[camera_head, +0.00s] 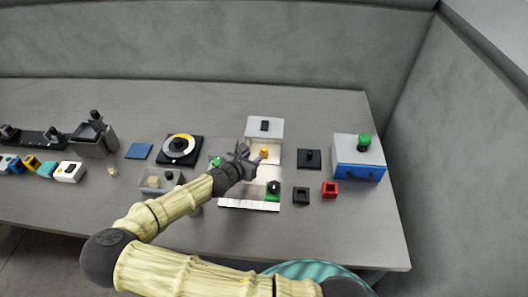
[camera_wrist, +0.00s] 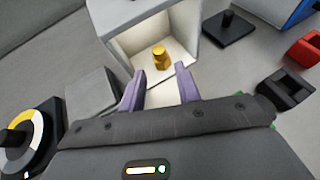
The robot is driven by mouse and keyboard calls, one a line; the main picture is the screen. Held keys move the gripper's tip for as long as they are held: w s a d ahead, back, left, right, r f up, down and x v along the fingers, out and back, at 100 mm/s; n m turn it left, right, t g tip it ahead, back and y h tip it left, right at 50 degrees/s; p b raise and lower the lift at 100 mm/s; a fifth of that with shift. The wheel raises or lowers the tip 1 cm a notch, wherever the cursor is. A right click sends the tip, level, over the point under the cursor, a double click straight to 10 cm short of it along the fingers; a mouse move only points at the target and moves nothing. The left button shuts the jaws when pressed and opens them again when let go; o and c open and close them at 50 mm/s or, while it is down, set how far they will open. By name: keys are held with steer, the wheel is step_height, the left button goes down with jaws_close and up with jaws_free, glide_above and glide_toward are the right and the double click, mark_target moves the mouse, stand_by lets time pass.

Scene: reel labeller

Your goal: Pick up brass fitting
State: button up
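The brass fitting (camera_wrist: 161,57) is a small gold stepped piece standing upright inside an open-fronted white box (camera_wrist: 181,17). In the head view the fitting (camera_head: 264,153) shows at the mouth of the white box (camera_head: 263,128), just beyond my gripper. My gripper (camera_wrist: 158,84) is open, its two purple fingers apart with nothing between them. The fingertips point at the box opening and stop short of the fitting. In the head view my gripper (camera_head: 258,161) partly hides the area left of the box.
A black plate with a knob (camera_wrist: 229,28) stands right of the box. A blue-sided box with a green knob (camera_head: 359,158) is further right. A yellow-and-black dial (camera_head: 180,147) lies left. Red (camera_head: 329,189) and black blocks (camera_head: 301,195) sit front right. The back table strip is clear.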

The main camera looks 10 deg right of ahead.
mark_target(264, 149)
steer(key=shift+x, duration=1.55)
steer(key=shift+w+d, duration=0.1)
steer(key=p+x, duration=0.2)
steer(key=x, duration=0.3)
steer(key=shift+f, duration=0.1)
jaws_close()
